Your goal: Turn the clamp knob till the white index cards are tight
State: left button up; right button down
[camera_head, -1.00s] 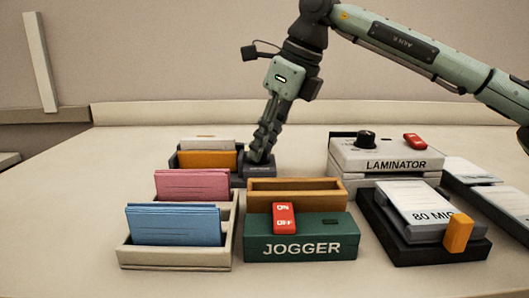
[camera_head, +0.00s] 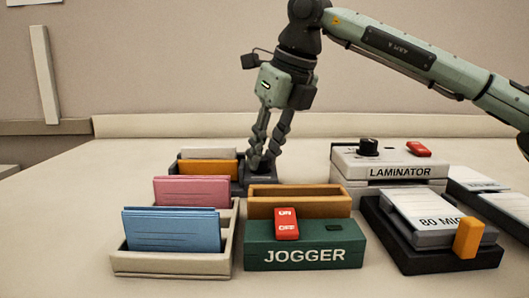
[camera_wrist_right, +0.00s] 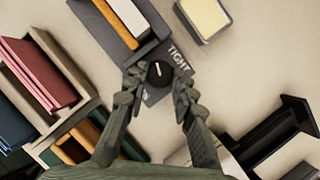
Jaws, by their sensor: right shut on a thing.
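The white index cards (camera_head: 208,153) stand upright in the dark clamp box (camera_head: 247,187) at the back left, behind an orange divider (camera_head: 208,167). In the right wrist view, the white cards (camera_wrist_right: 131,14) lie beside the orange one. The black clamp knob (camera_wrist_right: 158,74) has a white pointer line and sits on a dark plate marked TIGHT (camera_wrist_right: 180,59). My right gripper (camera_head: 259,166) points down at the plate. In the wrist view its fingertips (camera_wrist_right: 159,80) are on both sides of the knob, shut on it. My left gripper is not in view.
In front stand a beige rack with pink cards (camera_head: 191,192) and blue cards (camera_head: 171,231), and the green jogger (camera_head: 305,256) with its red switch. The laminator (camera_head: 388,160) and a card stack marked 80 MIC (camera_head: 428,212) are at right.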

jog(key=c, duration=1.3)
grip_release()
jog(key=shift+o, duration=0.2)
